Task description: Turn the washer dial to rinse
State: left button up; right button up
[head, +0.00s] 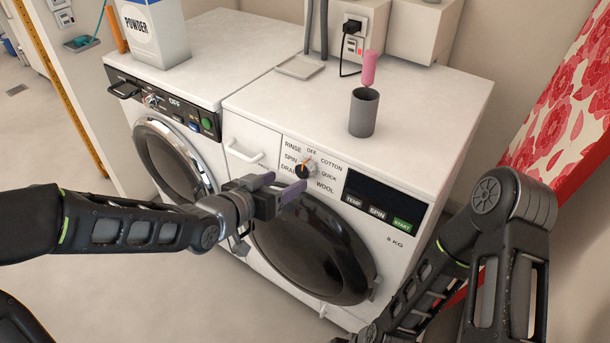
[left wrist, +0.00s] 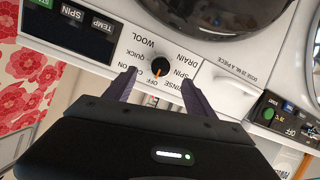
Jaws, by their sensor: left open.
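The washer dial (head: 305,171) is a black round knob with an orange pointer mark, on the white front panel of the right-hand machine (head: 235,128). Around it are printed OFF at the top, RINSE, SPIN and DRAIN on the left, COTTON, QUICK and WOOL on the right. In the left wrist view the dial (left wrist: 160,67) has its orange mark toward the OFF label. My left gripper (head: 284,187) is open in front of the panel, its purple-grey fingers either side of the dial in the left wrist view (left wrist: 160,90), apparently not touching it. My right gripper is out of frame.
A second machine (head: 222,64) with its own dial stands to the left, a powder box (head: 150,35) on it. A grey cup (head: 363,113) and pink object (head: 369,68) are on the right machine. A drawer handle (head: 246,153) juts out left of the dial.

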aim_at(302, 173)
pick_arm(q)
jog(key=shift+w+f, duration=0.1)
jog(key=x, duration=0.7)
jog(key=shift+w+d+f+b, duration=0.15)
jog(key=shift+w+b, duration=0.1)
jog(key=shift+b, duration=0.15)
jog(key=c, duration=1.4)
